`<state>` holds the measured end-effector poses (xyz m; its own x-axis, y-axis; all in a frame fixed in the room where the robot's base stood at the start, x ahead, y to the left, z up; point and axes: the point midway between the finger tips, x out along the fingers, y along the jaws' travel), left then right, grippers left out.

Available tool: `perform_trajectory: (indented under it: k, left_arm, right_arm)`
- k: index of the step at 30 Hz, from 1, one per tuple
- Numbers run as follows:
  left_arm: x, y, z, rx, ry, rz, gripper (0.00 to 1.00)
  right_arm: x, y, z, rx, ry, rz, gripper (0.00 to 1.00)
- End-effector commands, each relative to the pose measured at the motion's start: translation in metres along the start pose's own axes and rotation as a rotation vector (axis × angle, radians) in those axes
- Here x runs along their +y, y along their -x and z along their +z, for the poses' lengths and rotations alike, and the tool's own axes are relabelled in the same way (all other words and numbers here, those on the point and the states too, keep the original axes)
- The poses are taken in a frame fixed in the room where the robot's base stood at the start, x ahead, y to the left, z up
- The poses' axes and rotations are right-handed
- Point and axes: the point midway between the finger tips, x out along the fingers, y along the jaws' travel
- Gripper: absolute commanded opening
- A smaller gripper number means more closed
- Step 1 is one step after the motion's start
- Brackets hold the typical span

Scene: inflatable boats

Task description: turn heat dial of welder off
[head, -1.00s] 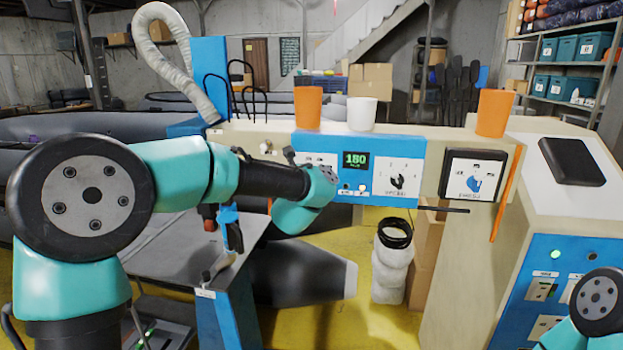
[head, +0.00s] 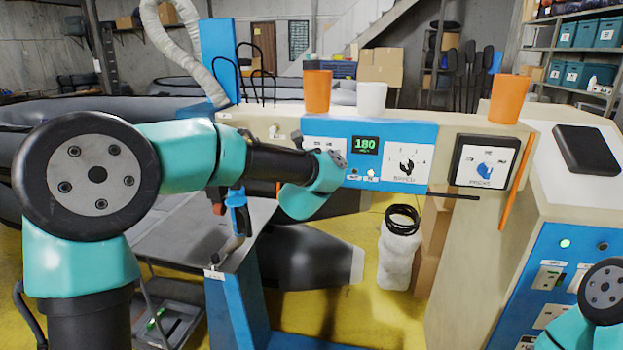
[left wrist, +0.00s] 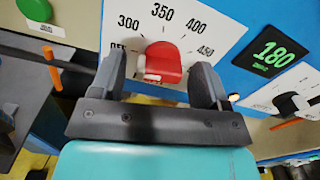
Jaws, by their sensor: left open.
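The red heat dial (left wrist: 165,62) shows in the left wrist view, on a white scale plate (left wrist: 212,20) marked OFF, 300, 350, 400 and 450. Which mark it points to is hard to tell. My left gripper (left wrist: 162,78) is open, with one finger on each side of the dial's near part; contact is not clear. In the head view my left wrist (head: 325,170) is at the left part of the welder's blue panel (head: 398,135) and hides the dial. The green display (head: 365,145) reads 180. My right gripper is out of view.
A black-pointer dial (head: 407,168) and a blue knob (head: 485,170) sit farther right. Two orange cups (head: 317,90) (head: 509,98) and a white cup (head: 371,98) stand on top. A green button (left wrist: 36,9) is left of the scale plate.

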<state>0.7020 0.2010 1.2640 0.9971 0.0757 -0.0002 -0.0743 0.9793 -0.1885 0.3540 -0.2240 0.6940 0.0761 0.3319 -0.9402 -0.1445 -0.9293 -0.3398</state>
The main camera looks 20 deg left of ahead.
Motion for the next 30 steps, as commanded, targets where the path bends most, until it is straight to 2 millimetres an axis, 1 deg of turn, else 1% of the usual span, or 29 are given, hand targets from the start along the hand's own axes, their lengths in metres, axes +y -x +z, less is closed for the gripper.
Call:
perform_trajectory:
  k: [5,24,27,30]
  left_arm:
    - [0.000,0.023,0.001,0.000,0.000,-0.001,0.69]
    - [0.000,0.144,0.001,-0.001,0.002,-0.002,0.69]
    - [0.000,0.157,0.001,-0.002,0.001,-0.001,0.69]
    - [0.000,0.164,0.000,-0.001,0.000,-0.001,0.69]
  right_arm:
    - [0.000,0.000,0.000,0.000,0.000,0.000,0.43]
    - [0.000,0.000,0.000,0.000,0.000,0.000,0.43]
    - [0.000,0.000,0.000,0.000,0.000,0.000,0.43]
    - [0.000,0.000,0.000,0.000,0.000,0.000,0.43]
